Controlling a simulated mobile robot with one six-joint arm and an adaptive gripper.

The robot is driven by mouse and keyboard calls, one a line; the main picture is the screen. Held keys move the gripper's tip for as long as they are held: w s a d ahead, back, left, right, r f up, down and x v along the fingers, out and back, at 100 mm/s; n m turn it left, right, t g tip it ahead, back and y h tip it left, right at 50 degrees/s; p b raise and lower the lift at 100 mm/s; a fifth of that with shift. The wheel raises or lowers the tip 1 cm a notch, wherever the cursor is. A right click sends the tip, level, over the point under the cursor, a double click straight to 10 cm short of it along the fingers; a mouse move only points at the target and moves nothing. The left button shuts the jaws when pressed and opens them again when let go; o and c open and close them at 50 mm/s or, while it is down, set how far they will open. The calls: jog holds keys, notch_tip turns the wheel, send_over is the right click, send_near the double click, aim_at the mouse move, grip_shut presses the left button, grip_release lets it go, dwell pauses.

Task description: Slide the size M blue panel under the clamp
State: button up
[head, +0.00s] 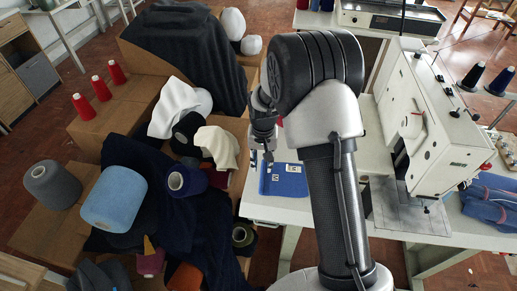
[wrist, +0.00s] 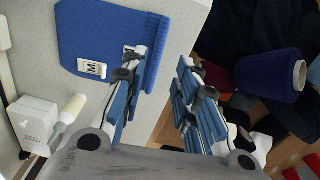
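The blue panel (head: 288,180) lies flat on the left end of the white table in the head view, partly hidden by my arm. In the wrist view the panel (wrist: 105,35) shows a white label with a black M and a ribbed edge at its right. My gripper (wrist: 160,68) is open, with nothing seen between its fingers. One finger overlaps the panel's ribbed edge in that view; the other is over the gap beyond the table edge. In the head view my gripper (head: 265,148) is just above the panel's far edge. The clamp cannot be made out clearly at the white sewing machine (head: 437,130).
The white table (head: 280,210) ends just left of the panel. Beyond it are cardboard boxes (head: 95,125) with yarn cones and dark cloth. Folded blue garments (head: 495,200) lie right of the machine. A white box (wrist: 35,120) stands near the panel in the wrist view.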

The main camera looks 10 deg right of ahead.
aim_at(261, 182)
notch_tip(261, 182, down, 9)
jog(key=b, duration=0.4)
jog(key=shift+w+f+b, duration=0.15)
jog(key=shift+b, duration=0.15)
jog(key=shift+r+p, duration=0.2)
jog(key=shift+p, duration=0.35)
jog(key=p, duration=0.2)
jog(key=shift+p, duration=0.3)
jog(key=shift+f, duration=0.4)
jog(key=shift+f+b, duration=0.7)
jog(key=shift+f, duration=0.15)
jog(key=shift+r, duration=0.1)
jog(key=shift+c, duration=0.4)
grip_shut()
